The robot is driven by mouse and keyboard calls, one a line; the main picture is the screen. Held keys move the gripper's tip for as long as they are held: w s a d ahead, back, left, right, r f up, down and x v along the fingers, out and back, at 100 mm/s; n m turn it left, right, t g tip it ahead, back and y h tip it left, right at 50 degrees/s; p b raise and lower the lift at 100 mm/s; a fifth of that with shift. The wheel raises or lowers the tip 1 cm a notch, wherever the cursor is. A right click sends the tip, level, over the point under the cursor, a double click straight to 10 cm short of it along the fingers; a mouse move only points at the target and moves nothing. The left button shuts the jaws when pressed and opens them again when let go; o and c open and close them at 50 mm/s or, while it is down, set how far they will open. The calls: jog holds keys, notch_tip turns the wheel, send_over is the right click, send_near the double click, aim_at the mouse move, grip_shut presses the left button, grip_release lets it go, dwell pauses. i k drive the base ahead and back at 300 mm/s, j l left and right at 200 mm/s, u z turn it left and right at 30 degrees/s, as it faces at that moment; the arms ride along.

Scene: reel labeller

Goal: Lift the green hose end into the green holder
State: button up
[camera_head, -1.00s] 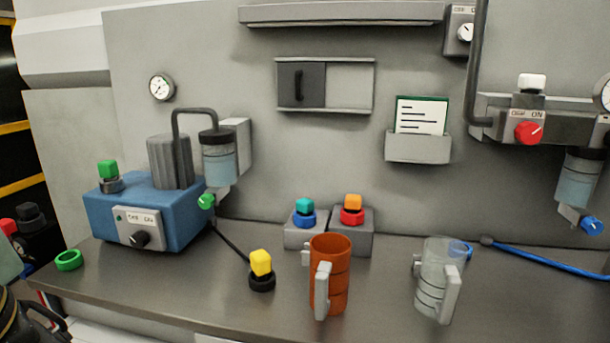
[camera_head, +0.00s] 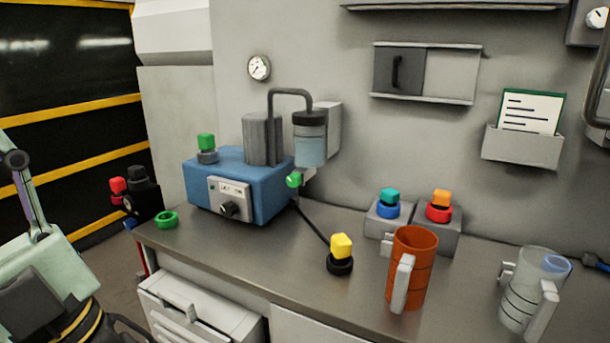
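Several green parts show, and I cannot tell for certain which is the hose end and which is the holder. A green ring (camera_head: 167,220) lies flat on the bench near its left end. A green knob (camera_head: 294,180) sits below the clear filter bowl (camera_head: 311,150). My gripper is not in view; part of my arm shows at the lower left.
An orange jug (camera_head: 422,250) and a clear jug (camera_head: 520,290) stand on the right of the bench (camera_head: 260,256). Grey blocks with teal and orange caps stand behind. Red and black knobs (camera_head: 118,184) are beyond the bench's left end. The bench front between ring and yellow cube is clear.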

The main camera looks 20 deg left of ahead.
aim_at(206, 141)
jog(key=j+z, duration=0.1)
jog(key=j, duration=0.75)
jog(key=j+z, duration=0.15)
jog(key=j, duration=0.7)
jog(key=k+j+z, duration=0.1)
jog(key=j, duration=0.7)
jog(key=i+j, duration=0.35)
jog(key=i, duration=0.6)
